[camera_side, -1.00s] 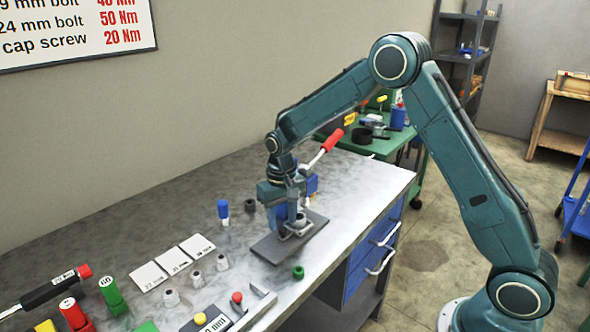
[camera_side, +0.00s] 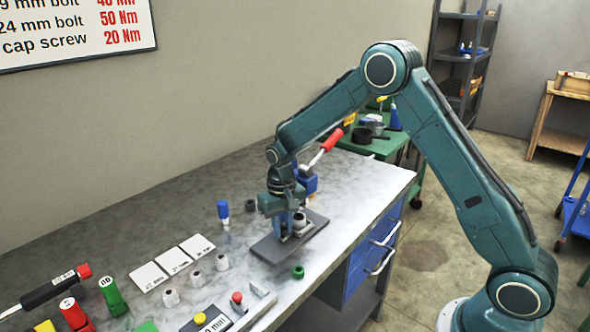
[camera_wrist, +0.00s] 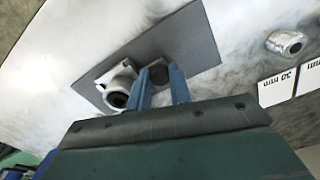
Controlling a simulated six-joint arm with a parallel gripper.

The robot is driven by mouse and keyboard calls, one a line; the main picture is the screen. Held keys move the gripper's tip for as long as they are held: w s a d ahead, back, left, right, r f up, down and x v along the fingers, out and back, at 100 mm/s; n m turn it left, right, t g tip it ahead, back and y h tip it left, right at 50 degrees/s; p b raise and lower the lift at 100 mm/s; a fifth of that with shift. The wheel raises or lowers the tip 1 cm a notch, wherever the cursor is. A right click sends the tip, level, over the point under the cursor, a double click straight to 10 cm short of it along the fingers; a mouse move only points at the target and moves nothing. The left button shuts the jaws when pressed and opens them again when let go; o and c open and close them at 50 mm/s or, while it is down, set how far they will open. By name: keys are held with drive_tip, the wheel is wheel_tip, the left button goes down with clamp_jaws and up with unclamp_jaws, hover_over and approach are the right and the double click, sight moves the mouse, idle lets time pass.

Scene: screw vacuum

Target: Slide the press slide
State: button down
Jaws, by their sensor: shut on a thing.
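A dark rectangular base plate (camera_side: 262,250) lies on the bench. On it, in the wrist view, sits a light grey round fitting (camera_wrist: 116,88) with a dark opening; it also shows in the side view (camera_side: 299,219). Beside the fitting is a small dark block (camera_wrist: 158,72), which looks to be the press slide. My gripper (camera_wrist: 161,78) has its blue fingers on either side of this block and is shut on it. The side view shows my gripper (camera_side: 285,232) low over the plate, left of the fitting. Its fingertips partly hide the block.
A green ring (camera_side: 298,271) lies in front of the plate. A blue-handled tool (camera_side: 223,211) and a dark ring (camera_side: 250,205) stand left of it. A red-handled lever (camera_side: 332,140) rises behind. Several metal sockets and white labels lie left.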

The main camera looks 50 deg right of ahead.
drive_tip(key=shift+a, duration=0.1)
drive_tip(key=a, duration=0.7)
drive_tip(key=shift+a, duration=0.4)
drive_tip(key=c, duration=1.3)
unclamp_jaws()
drive_tip(key=shift+a, duration=0.1)
drive_tip(key=shift+o, duration=0.2)
drive_tip(key=shift+r, duration=0.2)
